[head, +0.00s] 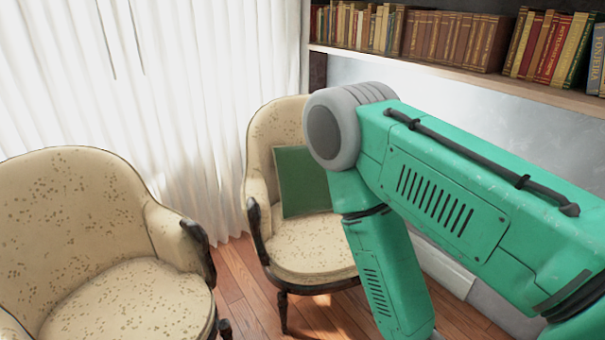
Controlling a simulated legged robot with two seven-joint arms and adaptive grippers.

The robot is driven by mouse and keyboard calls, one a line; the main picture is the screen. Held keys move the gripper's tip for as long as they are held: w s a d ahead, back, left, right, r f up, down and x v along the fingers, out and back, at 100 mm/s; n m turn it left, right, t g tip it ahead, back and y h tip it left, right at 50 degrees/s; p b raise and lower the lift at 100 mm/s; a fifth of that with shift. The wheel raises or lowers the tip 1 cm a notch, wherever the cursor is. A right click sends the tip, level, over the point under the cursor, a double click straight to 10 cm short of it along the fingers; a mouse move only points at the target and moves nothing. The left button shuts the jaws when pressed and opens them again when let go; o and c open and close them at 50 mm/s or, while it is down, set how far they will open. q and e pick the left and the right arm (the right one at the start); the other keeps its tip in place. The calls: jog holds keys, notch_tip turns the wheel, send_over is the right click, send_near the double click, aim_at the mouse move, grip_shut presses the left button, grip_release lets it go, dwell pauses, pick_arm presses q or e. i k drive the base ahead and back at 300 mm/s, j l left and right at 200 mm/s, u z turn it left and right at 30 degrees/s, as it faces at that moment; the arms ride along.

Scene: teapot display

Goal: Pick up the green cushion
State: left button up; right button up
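The green cushion (301,183) leans upright against the backrest of the far cream armchair (310,246), on its seat. Its right part is hidden behind my green arm, which comes in from the right and bends downward in front of the chair. The arm's lower end leaves the picture at the bottom, so its gripper is out of view. No left arm or left gripper shows.
A second cream armchair (75,222) stands empty at the near left. White curtains (170,90) hang behind both chairs. Some wooden floor (243,285) shows between the chairs.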

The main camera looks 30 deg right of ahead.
aim_at(304, 190)
jog(key=z, duration=1)
jog(key=i, duration=0.15)
jog(key=l+z, duration=0.05)
